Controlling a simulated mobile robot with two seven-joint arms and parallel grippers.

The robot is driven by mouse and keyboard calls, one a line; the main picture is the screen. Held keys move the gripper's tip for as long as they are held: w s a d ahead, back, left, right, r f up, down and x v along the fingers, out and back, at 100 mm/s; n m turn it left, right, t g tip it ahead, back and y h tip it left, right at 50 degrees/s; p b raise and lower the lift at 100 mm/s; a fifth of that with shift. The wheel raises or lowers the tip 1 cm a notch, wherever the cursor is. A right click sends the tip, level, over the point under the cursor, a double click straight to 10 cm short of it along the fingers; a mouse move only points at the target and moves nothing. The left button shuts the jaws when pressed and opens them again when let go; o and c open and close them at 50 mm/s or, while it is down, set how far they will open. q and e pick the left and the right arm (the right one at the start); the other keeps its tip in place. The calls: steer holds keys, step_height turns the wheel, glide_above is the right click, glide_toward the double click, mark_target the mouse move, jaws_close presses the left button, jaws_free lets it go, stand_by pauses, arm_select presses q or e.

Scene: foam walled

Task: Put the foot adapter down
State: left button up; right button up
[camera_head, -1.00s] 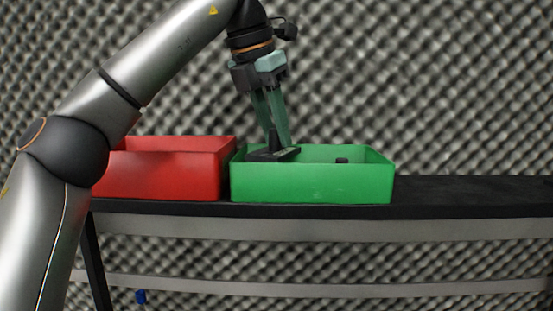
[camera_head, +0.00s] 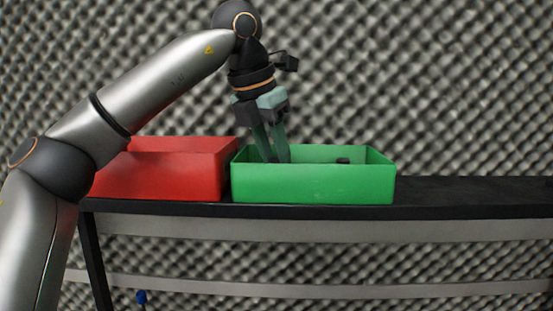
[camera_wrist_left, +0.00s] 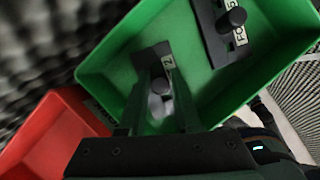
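My left gripper (camera_head: 272,158) points down inside the green crate (camera_head: 315,184), its fingertips partly hidden by the front wall. In the left wrist view, the fingers (camera_wrist_left: 160,88) are closed around the knob of a dark part with a white label showing a "2" (camera_wrist_left: 150,58), which I take to be the foot adapter. This part is low in the crate; I cannot tell whether it touches the floor. The head view hides it behind the wall. My right gripper is not in view.
Another dark, labelled part with a round knob (camera_wrist_left: 232,20) lies in the same green crate, its top showing in the head view (camera_head: 343,161). A red crate (camera_head: 180,172) stands directly left. The black table (camera_head: 470,190) is clear to the right.

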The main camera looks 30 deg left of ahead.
arm_select(q)
steer(key=o, duration=0.3)
steer(key=shift+o, duration=0.2)
steer(key=shift+r, duration=0.2)
steer(key=v, duration=1.2)
